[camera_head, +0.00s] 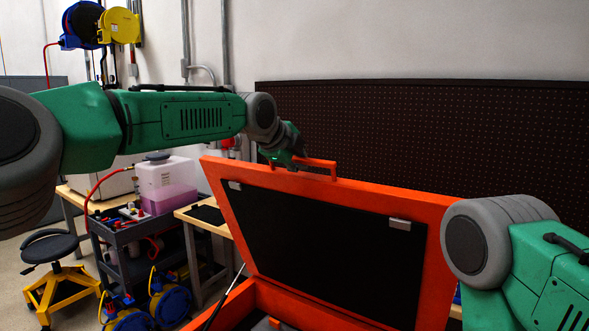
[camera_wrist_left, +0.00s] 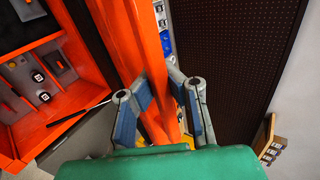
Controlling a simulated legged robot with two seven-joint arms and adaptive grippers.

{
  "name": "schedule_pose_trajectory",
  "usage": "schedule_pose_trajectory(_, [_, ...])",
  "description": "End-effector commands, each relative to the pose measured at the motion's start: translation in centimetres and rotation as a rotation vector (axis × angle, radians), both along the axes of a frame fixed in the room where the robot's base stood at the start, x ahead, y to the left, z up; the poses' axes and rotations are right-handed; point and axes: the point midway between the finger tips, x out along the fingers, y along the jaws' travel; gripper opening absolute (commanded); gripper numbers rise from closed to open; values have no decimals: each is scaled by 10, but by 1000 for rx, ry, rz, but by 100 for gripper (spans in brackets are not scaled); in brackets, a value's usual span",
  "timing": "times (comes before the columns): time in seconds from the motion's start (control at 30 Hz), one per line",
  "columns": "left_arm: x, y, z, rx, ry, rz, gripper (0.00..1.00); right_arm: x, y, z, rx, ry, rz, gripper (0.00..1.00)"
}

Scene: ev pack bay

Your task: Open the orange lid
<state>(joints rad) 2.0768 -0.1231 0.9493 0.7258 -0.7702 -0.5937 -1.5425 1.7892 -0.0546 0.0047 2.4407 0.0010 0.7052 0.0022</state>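The orange lid (camera_head: 385,197) with a black inner panel stands raised on an orange box (camera_head: 300,303), tilted, with its inner side facing me. Its orange handle (camera_head: 322,162) is on the top edge. My left gripper (camera_head: 312,167) is at this handle. In the left wrist view the fingers of my left gripper (camera_wrist_left: 160,105) are on both sides of an orange bar, apparently the handle, and look closed on it. The box interior (camera_wrist_left: 30,85) shows there with dark and grey parts. My right arm shows at the lower right, but its gripper is out of view.
A grey cart (camera_head: 125,235) with a pink-filled container (camera_head: 168,185), a workbench (camera_head: 200,215) and a yellow-based stool (camera_head: 55,270) stand at the left. Blue and yellow reels (camera_head: 170,300) lie on the floor. A dark perforated panel (camera_head: 430,130) stands behind the lid.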

Motion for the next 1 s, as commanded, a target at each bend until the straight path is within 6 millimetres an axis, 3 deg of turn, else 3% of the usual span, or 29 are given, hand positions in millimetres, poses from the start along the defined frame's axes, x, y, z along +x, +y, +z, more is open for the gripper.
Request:
schedule_pose_trajectory(0.43, [-1,-5,3,-3,-2,-5,0,0,0,0,0,0,0,59])
schedule_pose_trajectory(0.5, [-1,-5,3,-3,-2,-5,25,0,0,0,0,0,0,59])
schedule_pose_trajectory(0.53, [-1,-5,2,-2,-2,-4,33,0,0,0,0,0,0,59])
schedule_pose_trajectory(1.0, [-3,3,6,-1,-2,-3,33,-3,1,1,-1,-3,0,59])
